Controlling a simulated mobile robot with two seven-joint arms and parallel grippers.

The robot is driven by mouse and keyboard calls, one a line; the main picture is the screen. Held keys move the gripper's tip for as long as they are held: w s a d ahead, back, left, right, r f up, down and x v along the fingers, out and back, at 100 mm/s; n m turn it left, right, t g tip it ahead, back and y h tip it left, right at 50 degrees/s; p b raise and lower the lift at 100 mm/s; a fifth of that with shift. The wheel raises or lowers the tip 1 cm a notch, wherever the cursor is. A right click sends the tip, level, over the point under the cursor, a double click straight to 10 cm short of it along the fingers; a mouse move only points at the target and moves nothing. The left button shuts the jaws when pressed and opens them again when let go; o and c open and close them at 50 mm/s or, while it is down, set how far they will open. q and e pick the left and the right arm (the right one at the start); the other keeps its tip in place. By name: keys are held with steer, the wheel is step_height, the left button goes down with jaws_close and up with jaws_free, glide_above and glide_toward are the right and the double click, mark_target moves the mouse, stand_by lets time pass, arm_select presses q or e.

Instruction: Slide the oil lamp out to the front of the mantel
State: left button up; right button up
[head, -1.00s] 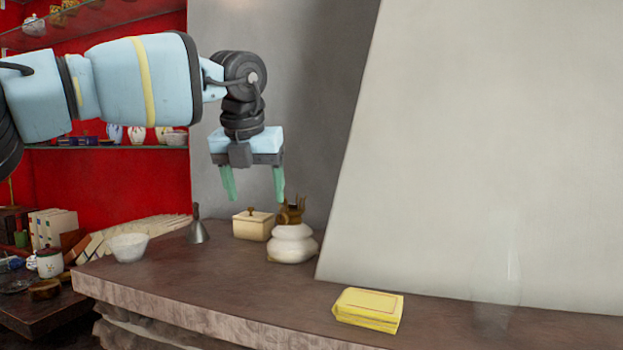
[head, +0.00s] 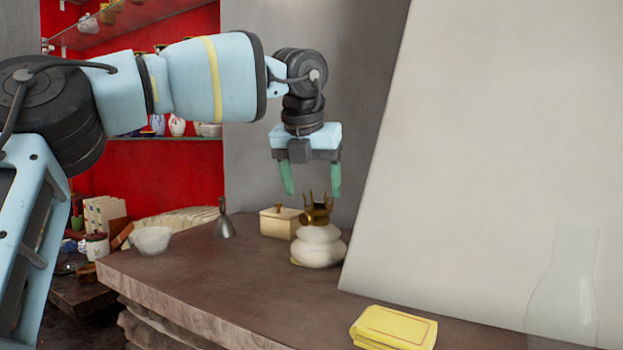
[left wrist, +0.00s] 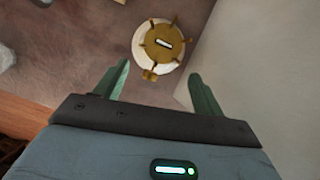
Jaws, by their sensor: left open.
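The oil lamp (head: 319,247) has a round white base and a brass burner with upright prongs. It stands upright on the mantel (head: 215,290), close to the sloping pale wall. My left gripper (head: 312,192) points down with its green fingers apart, just above the burner in the head view, and nothing is between them. In the left wrist view the lamp (left wrist: 157,45) shows from above, ahead of and between the open fingertips (left wrist: 158,72). My right gripper is not in view.
A lidded cream box (head: 278,222) stands close behind the lamp, with a grey bell (head: 223,224) and a white bowl (head: 150,240) to the left. A yellow box (head: 394,329) lies at the front right, near a clear glass chimney (head: 563,295). The mantel before the lamp is bare.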

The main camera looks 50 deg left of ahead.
mark_target(315, 211)
arm_select(q)
steer(key=shift+x, duration=3.6)
jaws_close()
